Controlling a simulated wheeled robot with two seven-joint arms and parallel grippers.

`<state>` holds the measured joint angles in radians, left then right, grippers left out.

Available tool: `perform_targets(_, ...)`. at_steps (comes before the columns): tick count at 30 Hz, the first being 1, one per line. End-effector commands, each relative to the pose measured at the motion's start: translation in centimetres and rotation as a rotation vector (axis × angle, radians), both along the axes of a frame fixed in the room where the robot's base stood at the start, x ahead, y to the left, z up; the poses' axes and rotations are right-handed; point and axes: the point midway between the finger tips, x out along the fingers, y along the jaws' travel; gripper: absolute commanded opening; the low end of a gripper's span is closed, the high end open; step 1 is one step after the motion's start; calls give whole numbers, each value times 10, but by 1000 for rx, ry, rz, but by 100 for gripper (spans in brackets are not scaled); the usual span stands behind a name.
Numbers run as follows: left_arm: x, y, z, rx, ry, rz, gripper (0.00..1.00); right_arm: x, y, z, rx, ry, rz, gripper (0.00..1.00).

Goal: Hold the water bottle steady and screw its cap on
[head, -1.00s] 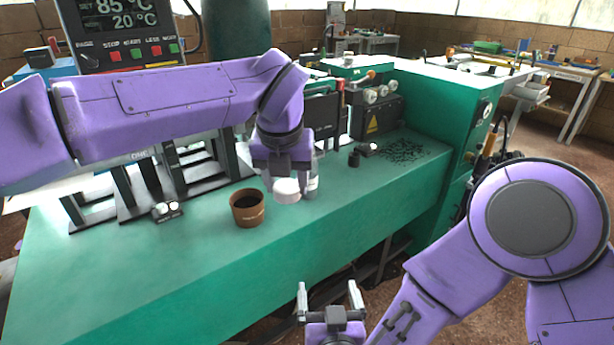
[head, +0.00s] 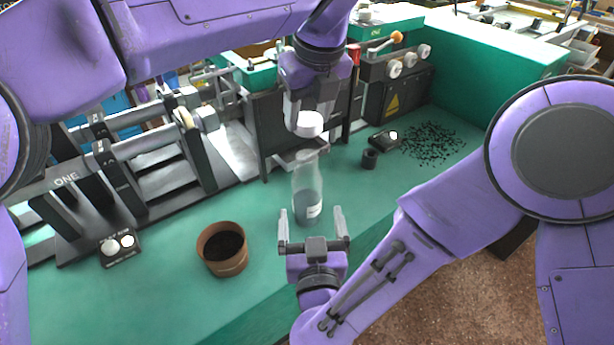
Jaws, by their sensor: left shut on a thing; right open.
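The clear water bottle (head: 307,190) stands upright on the green bench, with a pale label near its base. The white cap (head: 309,123) is held by my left gripper (head: 309,112), which is shut on it above and apart from the bottle's mouth. My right gripper (head: 312,222) is open and empty. Its two fingers point toward the bottle, on the near side and low; whether they reach around the bottle's base I cannot tell.
A brown pot of dark soil (head: 222,249) stands left of the bottle. A black and metal machine (head: 130,165) fills the left back. The green bench (head: 160,300) is clear in front.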

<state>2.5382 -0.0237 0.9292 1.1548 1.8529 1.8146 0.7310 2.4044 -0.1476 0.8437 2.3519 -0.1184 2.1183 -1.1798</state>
Motion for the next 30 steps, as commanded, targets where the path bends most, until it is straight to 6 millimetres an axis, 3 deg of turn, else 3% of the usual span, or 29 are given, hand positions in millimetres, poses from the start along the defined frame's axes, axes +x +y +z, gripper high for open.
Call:
perform_targets(8,-10,-1,6,-1,-11,-3,25,-9,0,3,-1,-10,1,94)
perform_targets(13,-2,0,2,0,-3,-1,25,4,1,1,2,-1,0,94)
perform_targets(30,1,0,0,-1,1,-2,25,107,8,-3,3,3,-1,94)
